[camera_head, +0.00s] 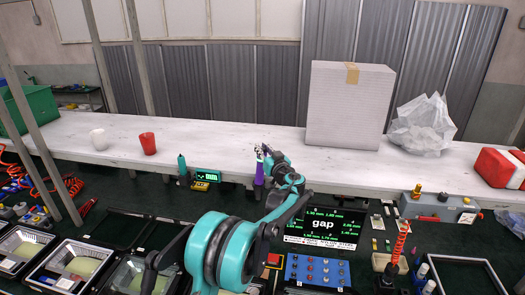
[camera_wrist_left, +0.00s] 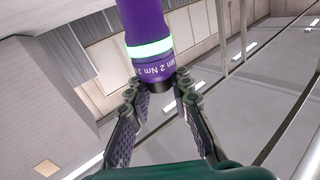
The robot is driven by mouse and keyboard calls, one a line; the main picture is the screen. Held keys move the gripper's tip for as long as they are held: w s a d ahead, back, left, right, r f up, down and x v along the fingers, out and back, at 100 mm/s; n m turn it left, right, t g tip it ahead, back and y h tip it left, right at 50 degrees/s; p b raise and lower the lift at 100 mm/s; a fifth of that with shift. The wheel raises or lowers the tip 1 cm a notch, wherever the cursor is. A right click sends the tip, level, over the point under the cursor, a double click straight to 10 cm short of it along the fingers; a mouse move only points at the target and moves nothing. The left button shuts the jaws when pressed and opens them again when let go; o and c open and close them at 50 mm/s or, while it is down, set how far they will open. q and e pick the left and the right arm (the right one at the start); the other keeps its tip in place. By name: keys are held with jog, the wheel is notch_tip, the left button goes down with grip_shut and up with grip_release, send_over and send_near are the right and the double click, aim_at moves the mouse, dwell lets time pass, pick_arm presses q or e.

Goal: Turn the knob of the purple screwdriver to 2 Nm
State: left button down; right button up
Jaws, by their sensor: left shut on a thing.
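The purple screwdriver (camera_head: 260,174) stands upright at the front of the white bench in the head view. In the left wrist view the purple screwdriver (camera_wrist_left: 147,40) has a pale green band, and its dark purple knob end carries printed markings, with "2 Nm" readable. My left gripper (camera_wrist_left: 157,88) has its two fingers on either side of the knob end and is shut on it. In the head view my left gripper (camera_head: 264,152) is at the screwdriver's top and partly hides it. My right gripper is not in view.
A teal screwdriver (camera_head: 182,166) and a small green display (camera_head: 207,175) stand to the left. A dark screen reading "gap" (camera_head: 322,226) is at the right of my arm. A large white box (camera_head: 348,105) stands behind on the white bench (camera_head: 225,142).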

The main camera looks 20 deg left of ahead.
pick_arm(q)
jog(key=n+g+y, duration=0.1)
jog(key=n+g+y+b, duration=0.1)
jog(key=g, duration=0.1)
jog(key=shift+w+d+f+n, duration=0.1)
jog(key=shift+w+d+n, duration=0.05)
jog(key=shift+n, duration=0.15)
jog(key=n+g+y, duration=0.1)
jog(key=g, duration=0.1)
jog(key=shift+n+g+y, duration=0.3)
jog(key=shift+n+y, duration=0.1)
jog(key=shift+n+g, duration=0.4)
jog(key=shift+g, duration=0.3)
jog(key=shift+n+g+y+p, duration=0.7)
jog(key=shift+n+g+p, duration=0.7)
jog(key=shift+g, duration=0.9)
jog(key=shift+n+g, duration=0.3)
jog(key=shift+n, duration=0.1)
jog(key=c, duration=1.3)
grip_release()
